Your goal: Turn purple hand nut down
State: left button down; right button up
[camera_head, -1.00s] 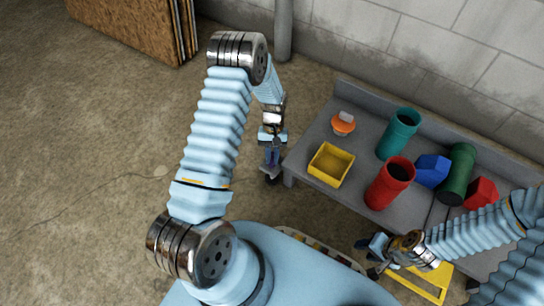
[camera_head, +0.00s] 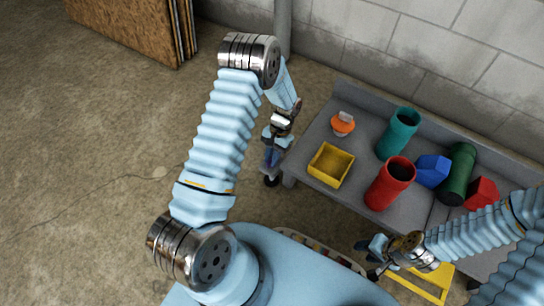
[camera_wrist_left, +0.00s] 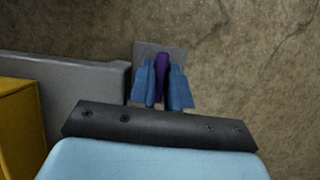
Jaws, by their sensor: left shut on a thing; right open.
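The purple hand nut (camera_wrist_left: 161,72) shows in the left wrist view as a narrow purple piece between the two blue fingers of my left gripper (camera_wrist_left: 163,88). The gripper is shut on it. A grey square plate (camera_wrist_left: 147,50) lies just beyond the fingertips. In the head view my left gripper (camera_head: 270,158) is at the left end of the grey bench, and I cannot make out the nut there. My right gripper (camera_head: 372,257) is open and empty at the bench's near side.
The grey bench (camera_head: 318,150) holds a yellow bin (camera_head: 331,166), an orange piece (camera_head: 342,124), teal (camera_head: 398,134) and red (camera_head: 389,184) cylinders, and blue, green and red pieces. A yellow frame (camera_head: 432,284) is by my right gripper. Floor to the left is clear.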

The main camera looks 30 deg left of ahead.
pick_arm(q)
jog(key=shift+s, duration=0.1)
jog(key=c, duration=1.2)
grip_release()
jog(key=shift+o, duration=0.2)
jog(key=p+v, duration=0.2)
jog(key=v, duration=1.1)
jog(key=shift+w+r, duration=0.25)
jog(key=shift+r, duration=0.1)
